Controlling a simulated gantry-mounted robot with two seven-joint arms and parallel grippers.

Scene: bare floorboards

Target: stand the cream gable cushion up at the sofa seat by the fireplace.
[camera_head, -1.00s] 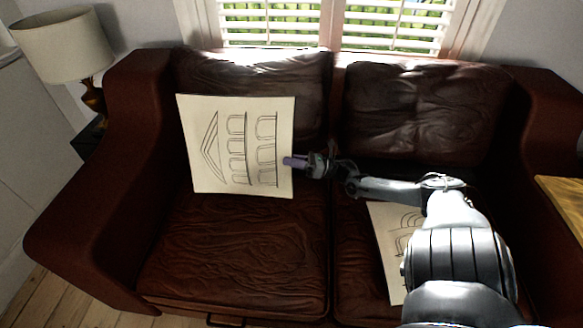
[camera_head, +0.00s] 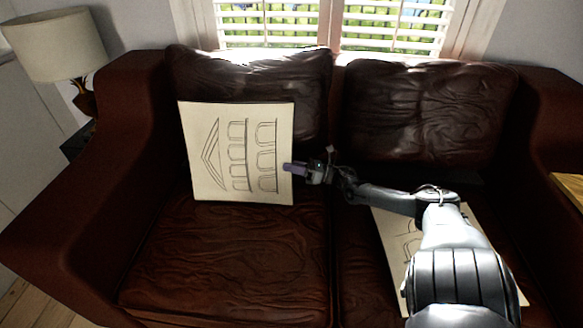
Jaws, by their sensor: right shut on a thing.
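The cream gable cushion (camera_head: 238,152), printed with a gable and rows of arches, is at the left seat of the brown leather sofa (camera_head: 220,255). It is near upright in front of the left back cushion, with its gable print turned sideways, pointing left. My right gripper (camera_head: 290,167) is at its right edge and shut on it. The fingers' far side is hidden. Whether the cushion's lower edge rests on the seat is hard to tell. My left gripper is not in view.
A second cream cushion (camera_head: 391,250) with an arch print lies on the right seat, partly hidden under my right arm. A lamp (camera_head: 60,48) stands beyond the left armrest. A wooden surface (camera_head: 571,186) is at the right edge. The left seat's front is clear.

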